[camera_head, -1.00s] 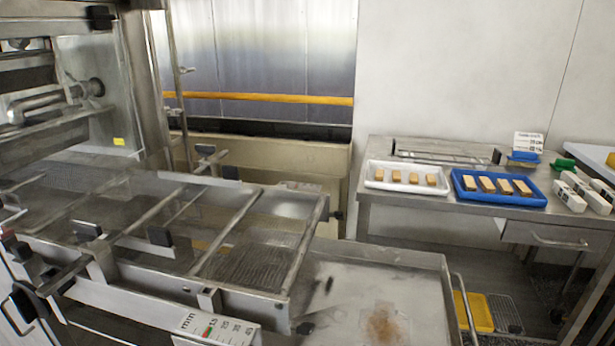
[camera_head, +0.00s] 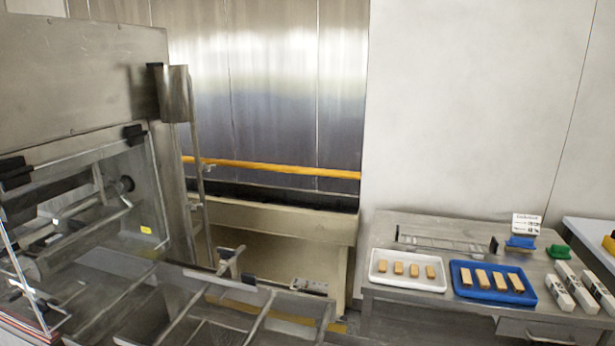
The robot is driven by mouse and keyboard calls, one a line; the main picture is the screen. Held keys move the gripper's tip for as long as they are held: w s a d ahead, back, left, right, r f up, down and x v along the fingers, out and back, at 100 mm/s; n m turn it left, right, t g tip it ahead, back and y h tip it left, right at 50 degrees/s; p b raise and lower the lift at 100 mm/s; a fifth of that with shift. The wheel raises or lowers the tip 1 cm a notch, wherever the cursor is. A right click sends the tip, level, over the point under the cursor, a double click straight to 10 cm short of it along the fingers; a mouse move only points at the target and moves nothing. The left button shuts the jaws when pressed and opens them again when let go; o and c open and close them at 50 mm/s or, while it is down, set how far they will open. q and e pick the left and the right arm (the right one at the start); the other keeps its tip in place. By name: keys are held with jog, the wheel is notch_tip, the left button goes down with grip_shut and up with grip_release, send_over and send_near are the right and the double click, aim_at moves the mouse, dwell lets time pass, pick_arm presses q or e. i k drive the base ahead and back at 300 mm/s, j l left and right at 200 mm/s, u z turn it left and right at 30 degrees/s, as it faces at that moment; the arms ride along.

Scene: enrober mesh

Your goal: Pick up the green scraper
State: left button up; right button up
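A small green object (camera_head: 559,252), which looks like the green scraper, lies on the steel table (camera_head: 385,232) at the right, near its back right corner. It sits right of a similar blue object (camera_head: 520,243) and behind several white boxes. Its exact shape is too small to make out. Neither of my grippers is in view.
A white tray (camera_head: 408,283) and a blue tray (camera_head: 493,297), each with several tan bars, stand on the table. A small sign (camera_head: 526,224) stands at the back. The steel machine with mesh frames (camera_head: 200,310) fills the left and front.

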aim_at(555, 251)
jog(key=k+l, duration=0.1)
jog(key=l, duration=0.75)
jog(key=k+l, duration=0.1)
jog(key=l, duration=0.7)
